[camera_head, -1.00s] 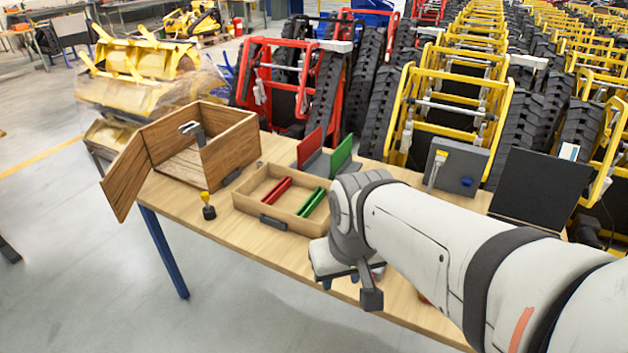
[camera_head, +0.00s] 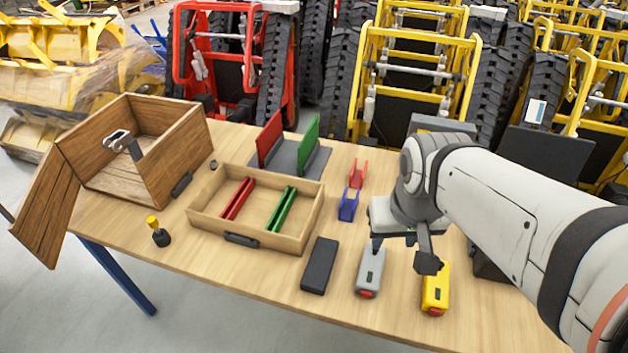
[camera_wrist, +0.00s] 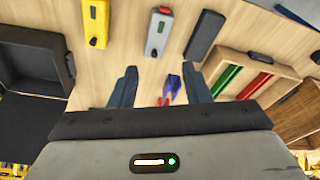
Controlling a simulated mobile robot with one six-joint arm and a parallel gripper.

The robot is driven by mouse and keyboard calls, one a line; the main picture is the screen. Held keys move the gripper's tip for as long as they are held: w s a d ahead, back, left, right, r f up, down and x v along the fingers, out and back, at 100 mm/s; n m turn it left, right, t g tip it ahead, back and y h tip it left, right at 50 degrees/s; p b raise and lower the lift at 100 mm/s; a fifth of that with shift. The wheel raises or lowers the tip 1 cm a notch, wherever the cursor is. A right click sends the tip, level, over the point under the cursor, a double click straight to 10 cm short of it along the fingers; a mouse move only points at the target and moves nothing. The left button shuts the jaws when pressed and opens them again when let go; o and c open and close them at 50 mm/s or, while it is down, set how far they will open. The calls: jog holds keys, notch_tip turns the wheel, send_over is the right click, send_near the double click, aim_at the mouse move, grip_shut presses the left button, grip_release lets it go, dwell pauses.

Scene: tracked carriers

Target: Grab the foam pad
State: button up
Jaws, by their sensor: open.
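A dark grey rectangular block (camera_head: 319,265), which looks like the foam pad, lies flat on the table to the right of the wooden tray. It also shows near the top of the wrist view (camera_wrist: 204,35). My gripper (camera_head: 401,256) is to the right of the pad and above the table, apart from it. In the wrist view its two fingers (camera_wrist: 160,80) are spread, with nothing held between them.
A grey tool (camera_head: 370,270) and a yellow tool (camera_head: 436,288) lie right of the pad. Red (camera_head: 357,175) and blue (camera_head: 348,206) brackets lie behind. The wooden tray (camera_head: 305,226) holds red and green bars. An open wooden box (camera_head: 170,165) stands at left.

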jog(key=o, duration=0.4)
jog(key=shift+m+g, duration=0.3)
jog(key=w, duration=0.1)
jog(key=w+f, duration=0.1)
jog(key=w+a+f, duration=0.1)
jog(key=w, duration=0.1)
jog(key=shift+p, duration=0.4)
jog(key=shift+o, duration=0.2)
jog(key=m+g+p, duration=0.2)
jog(key=m, duration=0.1)
send_over(321, 257)
jog(key=f, duration=1.5)
jog(key=shift+s, duration=0.25)
jog(key=shift+a+f, duration=0.1)
jog(key=shift+f, duration=0.5)
jog(key=shift+w+f+p, duration=0.2)
jog(key=shift+f+p, duration=0.2)
jog(key=shift+f, duration=3.1)
